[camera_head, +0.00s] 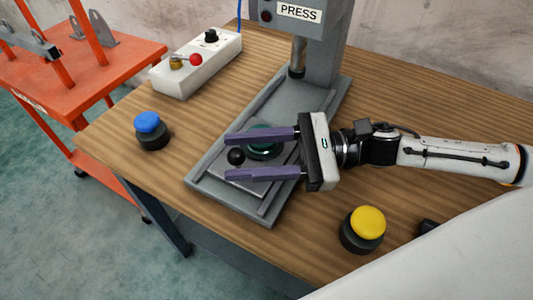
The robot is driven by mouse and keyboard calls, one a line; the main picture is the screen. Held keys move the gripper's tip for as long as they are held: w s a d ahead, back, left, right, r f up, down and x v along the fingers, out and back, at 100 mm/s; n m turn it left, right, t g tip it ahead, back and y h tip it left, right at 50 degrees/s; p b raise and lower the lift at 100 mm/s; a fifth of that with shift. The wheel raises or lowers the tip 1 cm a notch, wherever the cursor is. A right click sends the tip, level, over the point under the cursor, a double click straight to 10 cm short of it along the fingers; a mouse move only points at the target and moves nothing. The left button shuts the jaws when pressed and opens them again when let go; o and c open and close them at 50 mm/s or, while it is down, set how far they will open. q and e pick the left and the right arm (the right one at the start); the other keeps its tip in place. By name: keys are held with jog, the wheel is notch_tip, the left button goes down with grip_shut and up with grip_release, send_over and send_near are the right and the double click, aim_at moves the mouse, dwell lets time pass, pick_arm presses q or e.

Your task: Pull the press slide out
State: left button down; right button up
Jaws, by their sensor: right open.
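The grey press (325,60) labelled PRESS stands at the back of the wooden table. Its base has two rails (212,150) running toward the front. The slide (229,181) is a grey plate between the rails near their front end, with a black ball knob (236,157) and a dark green round part (264,143) on it. My right gripper (229,157) comes in from the right and is open. Its two purple fingers lie on either side of the knob in this view; I cannot tell their height above the plate. My left gripper is not in view.
A blue button (148,124) stands left of the press and a yellow button (368,223) at the front right. A white control box (196,65) with a red knob is at the back left. An orange cart (95,60) stands beyond the table's left edge.

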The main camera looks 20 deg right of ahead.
aim_at(277, 153)
jog(key=shift+b+v, duration=0.35)
jog(key=shift+v, duration=2.35)
